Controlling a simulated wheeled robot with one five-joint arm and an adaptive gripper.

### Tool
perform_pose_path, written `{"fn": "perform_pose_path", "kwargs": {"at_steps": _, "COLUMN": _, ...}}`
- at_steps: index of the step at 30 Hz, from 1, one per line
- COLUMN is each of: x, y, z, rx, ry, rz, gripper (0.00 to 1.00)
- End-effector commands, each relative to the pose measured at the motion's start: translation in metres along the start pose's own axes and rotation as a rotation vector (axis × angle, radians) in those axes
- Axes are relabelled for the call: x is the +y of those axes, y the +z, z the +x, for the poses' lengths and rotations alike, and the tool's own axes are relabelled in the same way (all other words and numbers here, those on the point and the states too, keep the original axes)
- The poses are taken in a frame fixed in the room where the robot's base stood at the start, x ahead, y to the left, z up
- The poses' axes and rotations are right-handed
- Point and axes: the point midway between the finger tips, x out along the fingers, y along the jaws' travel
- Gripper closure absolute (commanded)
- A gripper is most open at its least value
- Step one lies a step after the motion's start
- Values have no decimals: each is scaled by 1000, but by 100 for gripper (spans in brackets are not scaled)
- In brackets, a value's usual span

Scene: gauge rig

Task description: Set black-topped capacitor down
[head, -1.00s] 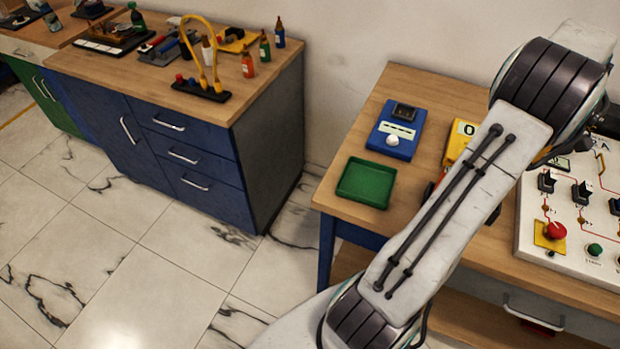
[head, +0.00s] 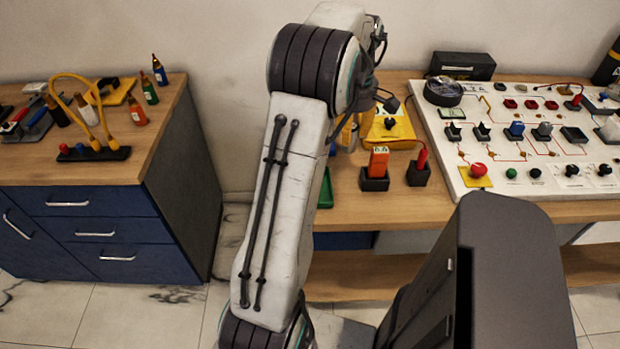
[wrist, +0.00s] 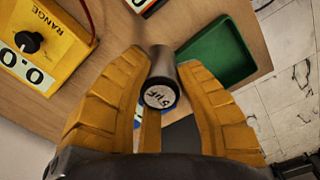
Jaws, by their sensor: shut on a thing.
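The capacitor (wrist: 161,75) is a dark grey cylinder with a pale, hand-marked round end facing the wrist camera. My gripper (wrist: 162,65) has its two yellow fingers shut on it, one on each side. The capacitor is above the wooden table, near the green tray; I cannot tell its exact height. The green tray (wrist: 219,50) is right of the fingers in the wrist view and looks empty. In the head view only its right edge (head: 326,190) shows behind my arm.
A yellow range meter (wrist: 40,40) lies left in the wrist view, and also shows in the head view (head: 390,127). Red-topped parts in black holders (head: 375,178) stand in front of it. A white switch panel (head: 520,140) fills the table's right side. A blue cabinet (head: 80,230) stands left.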

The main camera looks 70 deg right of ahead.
Motion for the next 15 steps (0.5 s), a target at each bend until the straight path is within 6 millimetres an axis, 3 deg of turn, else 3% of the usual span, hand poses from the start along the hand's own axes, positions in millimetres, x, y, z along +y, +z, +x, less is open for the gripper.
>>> {"fn": "perform_pose_path", "kwargs": {"at_steps": 15, "x": -65, "y": -43, "z": 45, "rx": 1, "ry": -1, "rz": -3, "gripper": 100}}
